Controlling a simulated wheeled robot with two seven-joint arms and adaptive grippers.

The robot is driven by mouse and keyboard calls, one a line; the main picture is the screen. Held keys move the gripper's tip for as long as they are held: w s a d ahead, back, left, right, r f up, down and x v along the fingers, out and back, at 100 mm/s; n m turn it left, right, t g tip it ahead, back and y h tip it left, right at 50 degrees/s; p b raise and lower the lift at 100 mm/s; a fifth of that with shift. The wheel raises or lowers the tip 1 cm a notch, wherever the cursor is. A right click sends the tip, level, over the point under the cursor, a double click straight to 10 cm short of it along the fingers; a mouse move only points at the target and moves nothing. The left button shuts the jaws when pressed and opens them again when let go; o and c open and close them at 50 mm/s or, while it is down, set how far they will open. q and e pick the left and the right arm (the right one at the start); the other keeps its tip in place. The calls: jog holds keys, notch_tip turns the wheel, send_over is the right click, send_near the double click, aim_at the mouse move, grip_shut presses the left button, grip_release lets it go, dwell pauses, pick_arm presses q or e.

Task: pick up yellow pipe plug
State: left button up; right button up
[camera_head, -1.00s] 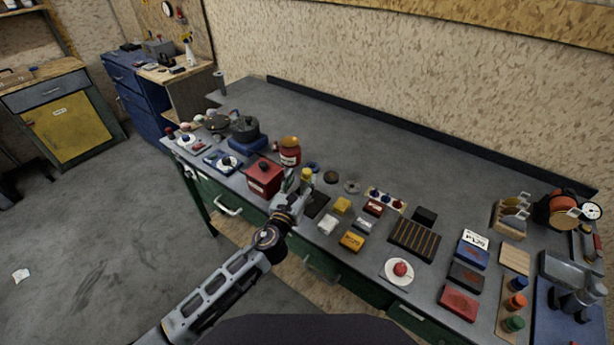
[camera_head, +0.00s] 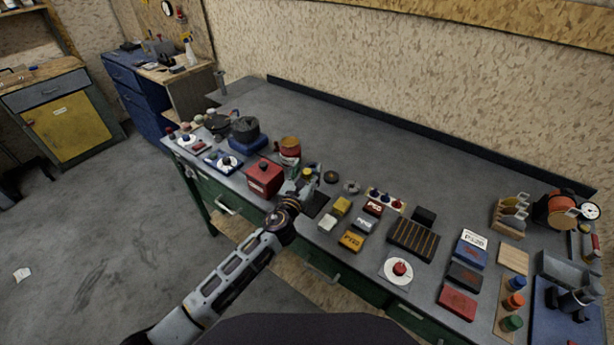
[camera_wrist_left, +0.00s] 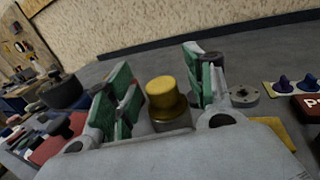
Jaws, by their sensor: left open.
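The yellow pipe plug (camera_wrist_left: 165,92) stands upright on the bench, a round yellow cap on a wider collar. My left gripper (camera_wrist_left: 158,84) is open, with green-padded fingers on both sides of the plug in the left wrist view. I cannot tell whether either finger touches it. In the head view the left gripper (camera_head: 303,181) is low over the bench, and only a small bit of the yellow plug (camera_head: 307,172) shows past it. The plug's lower part is partly hidden by the gripper body in the wrist view. My right gripper is not in view.
A red box (camera_head: 264,178) and a red-and-orange jar (camera_head: 289,150) stand close left of the gripper. The back of the grey bench (camera_head: 390,165) is clear.

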aim_at(307, 171)
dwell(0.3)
pick_arm(q)
jog(key=c, duration=0.9)
jog(key=shift+r+p, duration=0.4)
jog(key=shift+r, duration=0.55)
notch_tip(307, 171, up, 8)
jog(key=shift+r+p, duration=0.1)
jog(key=shift+p, duration=0.7)
